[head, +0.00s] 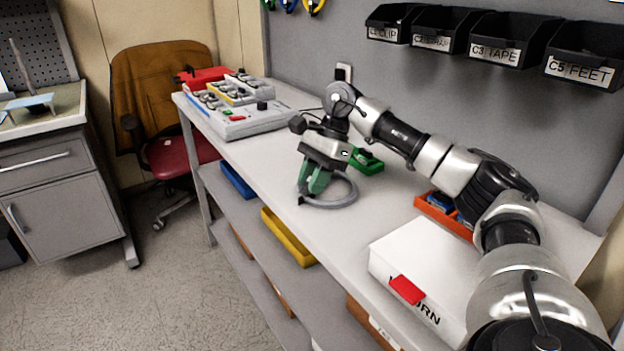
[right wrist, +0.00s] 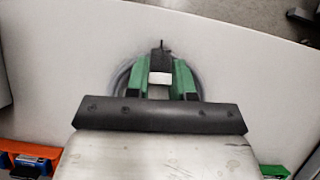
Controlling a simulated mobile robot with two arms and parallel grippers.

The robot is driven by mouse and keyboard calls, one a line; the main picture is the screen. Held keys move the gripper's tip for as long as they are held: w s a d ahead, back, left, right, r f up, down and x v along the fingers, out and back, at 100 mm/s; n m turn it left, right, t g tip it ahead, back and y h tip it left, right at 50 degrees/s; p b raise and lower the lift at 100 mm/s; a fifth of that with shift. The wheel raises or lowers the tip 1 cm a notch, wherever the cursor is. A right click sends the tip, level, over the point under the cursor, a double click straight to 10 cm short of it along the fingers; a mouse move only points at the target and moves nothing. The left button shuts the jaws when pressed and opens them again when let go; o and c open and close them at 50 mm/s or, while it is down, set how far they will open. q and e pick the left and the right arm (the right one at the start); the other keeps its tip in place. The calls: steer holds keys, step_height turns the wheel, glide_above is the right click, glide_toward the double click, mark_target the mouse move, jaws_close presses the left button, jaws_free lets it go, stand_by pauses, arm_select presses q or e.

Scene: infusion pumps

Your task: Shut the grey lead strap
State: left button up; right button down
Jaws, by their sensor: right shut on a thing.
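A grey lead (head: 340,203) lies in a loop on the white bench top, near its front edge. My right gripper (head: 311,190) points down at the left side of this loop, its green fingers low over the bench. In the right wrist view the green fingers (right wrist: 160,82) are shut on a small dark piece with a white patch (right wrist: 160,77), which looks like the grey lead strap. The grey loop (right wrist: 122,78) shows dimly around the fingers there. Whether the strap is fastened cannot be told. My left gripper is not in view.
A grey device (head: 240,118) stands at the bench's far left end. A green tray (head: 368,162) sits behind the gripper, an orange bin (head: 440,215) further right, and a white box with a red tab (head: 425,265) at the front right. Labelled black bins hang on the wall.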

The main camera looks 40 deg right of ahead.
steer(key=c, duration=1)
jaws_free()
steer(key=shift+o, duration=0.2)
steer(key=shift+d+r, duration=0.15)
steer(key=shift+r, duration=0.15)
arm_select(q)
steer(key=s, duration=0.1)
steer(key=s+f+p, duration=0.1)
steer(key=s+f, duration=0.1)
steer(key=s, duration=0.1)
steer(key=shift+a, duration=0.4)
arm_select(e)
steer(key=v, duration=1)
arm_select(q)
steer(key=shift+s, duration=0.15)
